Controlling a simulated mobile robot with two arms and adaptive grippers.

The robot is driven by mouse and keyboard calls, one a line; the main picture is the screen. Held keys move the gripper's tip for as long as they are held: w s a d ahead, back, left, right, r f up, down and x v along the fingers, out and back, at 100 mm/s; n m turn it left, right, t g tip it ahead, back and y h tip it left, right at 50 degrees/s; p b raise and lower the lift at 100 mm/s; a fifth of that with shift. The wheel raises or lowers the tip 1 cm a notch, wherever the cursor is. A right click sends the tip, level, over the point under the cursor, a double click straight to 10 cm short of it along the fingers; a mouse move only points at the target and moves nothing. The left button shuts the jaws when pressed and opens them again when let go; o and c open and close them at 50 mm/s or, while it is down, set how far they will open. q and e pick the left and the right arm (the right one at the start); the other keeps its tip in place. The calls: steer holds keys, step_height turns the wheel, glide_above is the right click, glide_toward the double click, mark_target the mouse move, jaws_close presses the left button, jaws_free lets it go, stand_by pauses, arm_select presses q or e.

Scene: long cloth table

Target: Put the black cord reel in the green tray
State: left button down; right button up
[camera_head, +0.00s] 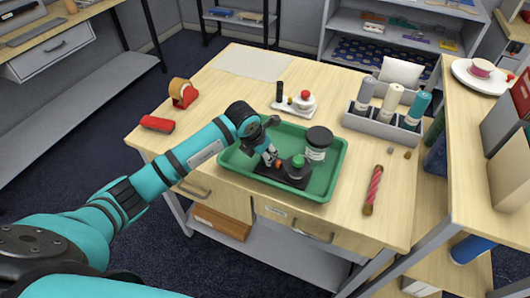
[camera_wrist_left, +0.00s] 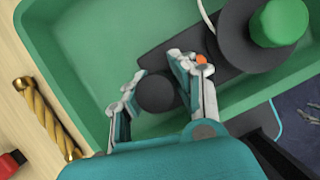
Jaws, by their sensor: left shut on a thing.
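The black cord reel (camera_head: 284,174) has a dark flat base, a green knob and a round black post; it also shows in the left wrist view (camera_wrist_left: 232,50). It is inside the walls of the green tray (camera_head: 324,194), towards the front. I cannot tell whether its base touches the tray floor. My left gripper (camera_head: 270,157) reaches down into the tray. In the left wrist view its fingers (camera_wrist_left: 160,88) are shut on the reel's round black post. The tray's green floor and wall show around them. My right gripper is not in view.
A dark-lidded jar (camera_head: 316,146) stands in the tray beside the reel. A white reel with a red knob (camera_head: 301,103) sits behind. A grey caddy of bottles (camera_head: 381,123) and a red twisted stick (camera_head: 373,190) are to the right; a red stapler (camera_head: 157,123) is left.

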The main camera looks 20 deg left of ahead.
arm_select(q)
steer(key=c, duration=1.1)
jaws_free()
steer(key=shift+o, duration=0.2)
steer(key=b+v, duration=0.2)
steer(key=v, duration=1)
